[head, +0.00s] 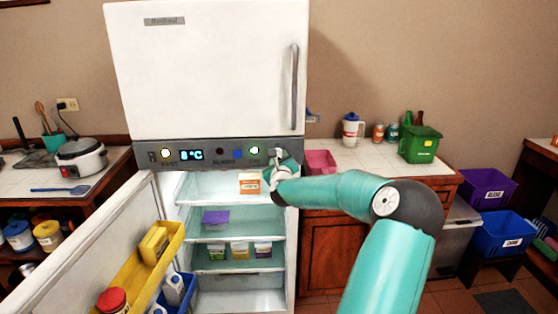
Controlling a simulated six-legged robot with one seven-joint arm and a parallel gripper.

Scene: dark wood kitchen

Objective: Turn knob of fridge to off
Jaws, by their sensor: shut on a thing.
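The white fridge (212,70) has its upper door closed and its lower door (105,250) swung open to the left. A grey control panel (215,158) runs between the two compartments, with a display (191,155) reading what looks like 8°C and lit buttons. My gripper (277,155) reaches in from the right and is at the right end of this panel, shut on the knob there. The gripper and wrist cover most of the knob, so its pointer and setting are hidden.
My arm crosses in front of the right counter (350,156), which holds a pink container (320,161), a pitcher (352,130) and a green bin (420,144). The open lower door, with a yellow shelf (140,275), blocks the left front. Fridge shelves hold several boxes.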

